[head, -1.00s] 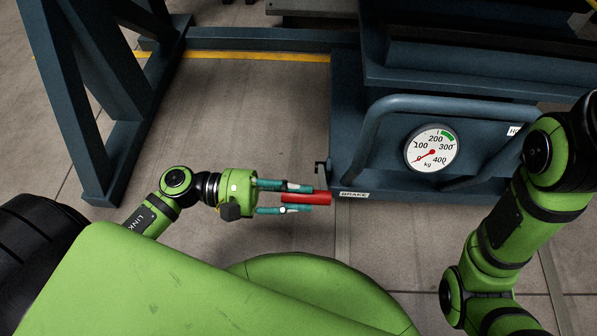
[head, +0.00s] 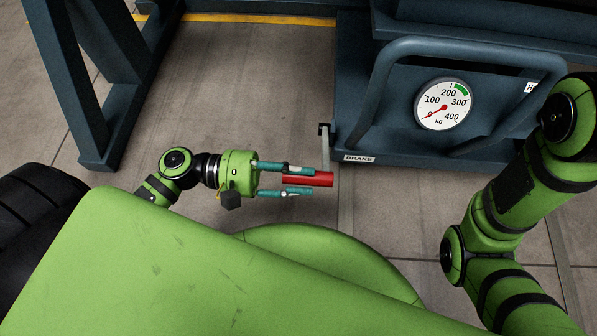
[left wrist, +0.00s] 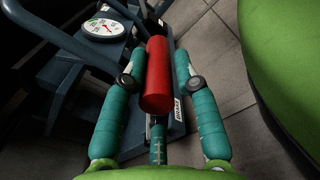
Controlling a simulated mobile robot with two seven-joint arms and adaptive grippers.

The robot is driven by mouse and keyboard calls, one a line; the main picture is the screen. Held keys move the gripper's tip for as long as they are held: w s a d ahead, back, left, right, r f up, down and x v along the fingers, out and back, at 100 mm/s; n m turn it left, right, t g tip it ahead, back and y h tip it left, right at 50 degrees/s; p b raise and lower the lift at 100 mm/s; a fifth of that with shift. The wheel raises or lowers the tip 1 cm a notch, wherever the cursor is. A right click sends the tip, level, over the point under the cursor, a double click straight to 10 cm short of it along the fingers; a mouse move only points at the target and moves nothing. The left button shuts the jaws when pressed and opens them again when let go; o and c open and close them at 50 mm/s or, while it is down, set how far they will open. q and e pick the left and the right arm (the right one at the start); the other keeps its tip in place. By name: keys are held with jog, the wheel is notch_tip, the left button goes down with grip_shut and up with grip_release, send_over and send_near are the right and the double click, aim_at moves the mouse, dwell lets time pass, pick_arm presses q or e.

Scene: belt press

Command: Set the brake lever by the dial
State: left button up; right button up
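The brake lever has a red grip (head: 318,180) on a thin grey rod that runs up to a bracket at the left corner of the dark blue press base. My left gripper (head: 300,179) has its teal fingers closed on both sides of the red grip. In the left wrist view the red grip (left wrist: 158,78) lies lengthwise between the fingers. The white dial (head: 443,104), marked in kg, has its red needle close to 0. A green band lies between 200 and 300. The dial also shows in the left wrist view (left wrist: 103,27). My right gripper is out of view.
A white BRAKE label (head: 359,158) is on the base, just right of the lever. A bent blue tube guard (head: 455,47) frames the dial. A blue frame leg (head: 100,130) stands at the left. Bare floor lies between it and the press.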

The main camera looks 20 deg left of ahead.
pick_arm(q)
jog(key=shift+o, duration=0.8)
jog(key=shift+f, duration=0.35)
jog(key=shift+r, duration=0.1)
jog(key=v, duration=1.2)
jog(key=shift+r, duration=0.1)
